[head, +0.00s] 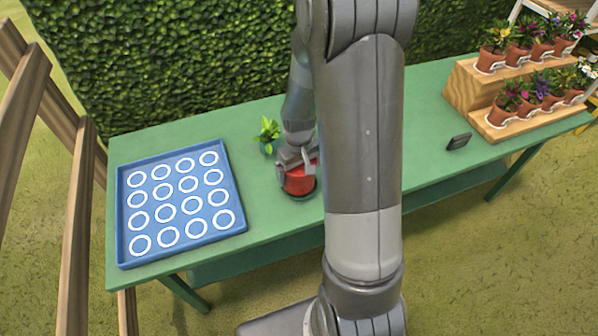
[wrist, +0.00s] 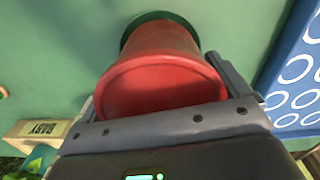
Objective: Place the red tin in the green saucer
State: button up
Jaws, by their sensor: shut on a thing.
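The red tin (head: 299,180) is between the fingers of my gripper (head: 296,160), over the green saucer (head: 302,197) near the front of the green table. In the wrist view the red tin (wrist: 165,75) fills the space between the two fingers of my gripper (wrist: 165,95), which is shut on it. The rim of the dark green saucer (wrist: 158,16) shows around the tin's far end. The tin looks upright and in or just above the saucer; I cannot tell whether it touches.
A blue tray (head: 232,228) with white rings lies at the table's left. A small leafy plant (head: 268,132) stands behind the tin. A dark small block (head: 459,141) and a wooden stepped stand (head: 462,88) with several potted flowers are to the right. My arm hides the table's middle.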

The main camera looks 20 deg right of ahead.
jog(key=shift+f, duration=0.6)
jog(key=shift+f, duration=0.15)
jog(key=o, duration=0.7)
notch_tip(320, 180, up, 12)
jog(key=shift+r, duration=0.25)
jog(key=s+a+r+t, duration=0.1)
jog(key=s+r+t, duration=0.1)
jog(key=s+r, duration=0.4)
jog(key=s+a+r+m+t, duration=0.1)
jog(key=s+a+r, duration=0.1)
jog(key=s+r, duration=0.4)
jog(key=s+a+r+m+t, duration=0.1)
jog(key=s+a+r+t, duration=0.1)
jog(key=s+r, duration=0.3)
jog(key=shift+s+a+r+t, duration=0.3)
jog(key=shift+s+r, duration=0.1)
jog(key=shift+r, duration=0.2)
